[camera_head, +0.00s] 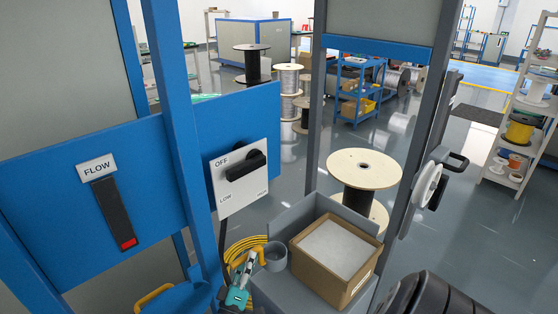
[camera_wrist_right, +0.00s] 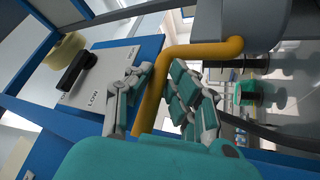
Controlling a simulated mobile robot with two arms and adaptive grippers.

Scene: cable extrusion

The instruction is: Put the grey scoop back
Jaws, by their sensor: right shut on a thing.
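The grey scoop (camera_head: 273,258) is a grey cup, seen low in the middle of the head view. In the right wrist view its grey cup (camera_wrist_right: 265,25) is at the top right, with a bent yellow handle (camera_wrist_right: 205,48). My right gripper (camera_head: 245,266), teal and white, is just left of the cup. In the right wrist view my right gripper (camera_wrist_right: 160,95) has its fingers on both sides of the yellow handle and is shut on it. The handle is mostly hidden in the head view. My left gripper is not in view.
A cardboard box of white material (camera_head: 338,250) stands on a grey stand right of the scoop. A yellow coil (camera_head: 240,246) lies behind the gripper. A blue frame post (camera_head: 180,130) and a dial panel (camera_head: 240,180) stand to the left. A large spool (camera_head: 364,168) stands behind.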

